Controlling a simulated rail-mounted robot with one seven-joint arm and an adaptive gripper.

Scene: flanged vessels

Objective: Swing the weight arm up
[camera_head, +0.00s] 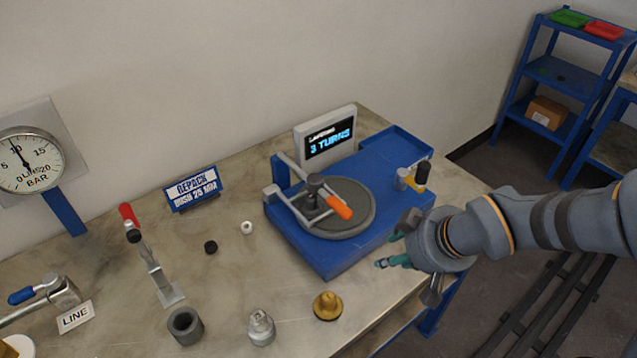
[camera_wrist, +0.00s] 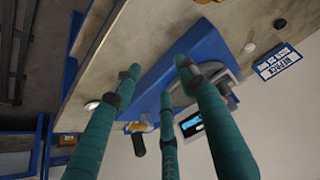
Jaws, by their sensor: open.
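The weight arm (camera_head: 306,207) is a grey bar frame with an orange handle (camera_head: 339,207) and a dark weight (camera_head: 314,186). It lies low across the round grey plate (camera_head: 355,220) of the blue lapping machine (camera_head: 325,262). My gripper (camera_head: 392,245) is open and empty, to the right of the machine's front and apart from the handle. In the wrist view, my three teal fingers (camera_wrist: 160,75) spread in front of the blue machine (camera_wrist: 205,47). They hide most of the plate and arm there.
A display (camera_head: 329,141) reading "3 TURNS" stands behind the plate. A black-and-yellow-topped piece (camera_head: 421,175) and a grey cylinder stand at the machine's right. A brass part (camera_head: 327,306), a metal fitting (camera_head: 261,328) and a grey ring (camera_head: 185,326) sit on the bench in front.

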